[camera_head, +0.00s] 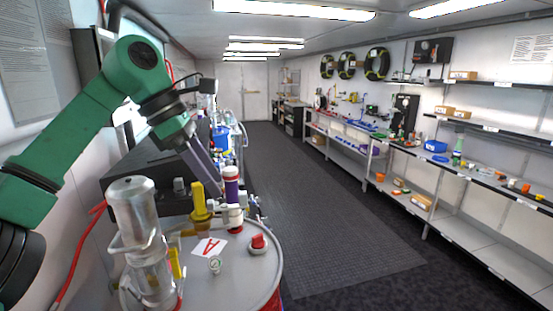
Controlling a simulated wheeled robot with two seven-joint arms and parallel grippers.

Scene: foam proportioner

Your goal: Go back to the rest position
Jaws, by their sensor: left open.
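My left arm is green and comes in from the left, bent at a high elbow. My left gripper (203,160) hangs at its end, pointing down and to the right, with long grey-purple fingers. It is open, and I see nothing held in it. I cannot tell whether the tips touch either one. My right gripper is not in view.
On the drum top are a tall metal canister (135,212), a card with a red A (209,247), a small round gauge (215,265) and a red knob (258,242). A cluttered bench runs behind. Shelves (485,187) line the right wall. The dark floor aisle (320,220) is clear.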

